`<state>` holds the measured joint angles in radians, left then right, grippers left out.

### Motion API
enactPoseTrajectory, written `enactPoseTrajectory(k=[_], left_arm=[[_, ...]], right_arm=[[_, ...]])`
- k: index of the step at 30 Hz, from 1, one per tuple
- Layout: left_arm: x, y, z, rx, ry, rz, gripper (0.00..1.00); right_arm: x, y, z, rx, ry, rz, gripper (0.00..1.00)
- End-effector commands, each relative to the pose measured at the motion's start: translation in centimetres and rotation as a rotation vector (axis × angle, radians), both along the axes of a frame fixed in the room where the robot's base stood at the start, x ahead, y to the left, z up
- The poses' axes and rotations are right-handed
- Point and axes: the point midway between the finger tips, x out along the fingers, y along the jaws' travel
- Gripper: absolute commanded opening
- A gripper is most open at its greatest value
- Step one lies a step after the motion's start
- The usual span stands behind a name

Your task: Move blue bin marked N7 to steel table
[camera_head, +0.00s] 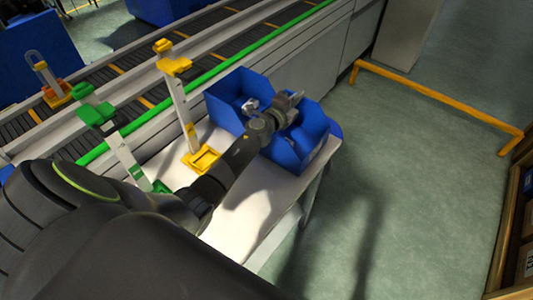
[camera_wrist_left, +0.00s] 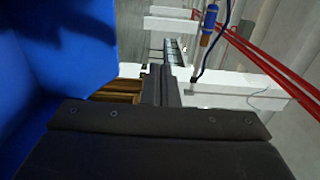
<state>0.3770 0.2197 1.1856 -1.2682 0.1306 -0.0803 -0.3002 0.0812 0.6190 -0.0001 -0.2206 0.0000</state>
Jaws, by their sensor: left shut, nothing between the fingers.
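Two open blue bins stand side by side on a pale-topped table (camera_head: 238,213). One is the left blue bin (camera_head: 226,108) and the other the right blue bin (camera_head: 292,152); no N7 mark is readable on either. My left arm reaches across them, and my left gripper (camera_head: 295,98) is shut and empty, over or beside the far part of the right bin; I cannot tell whether it touches. In the left wrist view the shut fingers (camera_wrist_left: 170,62) point away, with a blue bin wall (camera_wrist_left: 60,60) close on the left. I cannot tell which surface is the steel table. My right gripper is out of view.
A conveyor (camera_head: 130,78) with a green edge runs behind the table. A yellow stand (camera_head: 200,158) and a green stand (camera_head: 122,150) rise left of the bins. A low yellow rail (camera_head: 440,98) borders open green floor on the right.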

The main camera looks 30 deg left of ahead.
Motion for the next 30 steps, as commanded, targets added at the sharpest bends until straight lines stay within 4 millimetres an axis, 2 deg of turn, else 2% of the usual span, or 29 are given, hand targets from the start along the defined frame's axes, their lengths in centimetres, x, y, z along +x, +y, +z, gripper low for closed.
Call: enactPoseTrajectory(k=[2,11,25,27,30], left_arm=[[-1.7,0.3,0.3,0.001,0.002,0.0,0.0],[-7.4,1.1,0.1,0.001,0.002,0.0,0.0],[-16.6,2.4,-0.1,0.002,0.002,0.0,0.0],[-16.2,2.3,-1.7,0.0,0.0,0.0,0.0],[-16.2,2.3,-2.9,0.001,0.0,0.0,0.0]], right_arm=[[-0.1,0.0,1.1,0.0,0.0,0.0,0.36],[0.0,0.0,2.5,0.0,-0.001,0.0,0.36],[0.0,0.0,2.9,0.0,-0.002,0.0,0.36],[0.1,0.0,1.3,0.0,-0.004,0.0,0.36],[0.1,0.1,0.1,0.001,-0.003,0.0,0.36]])
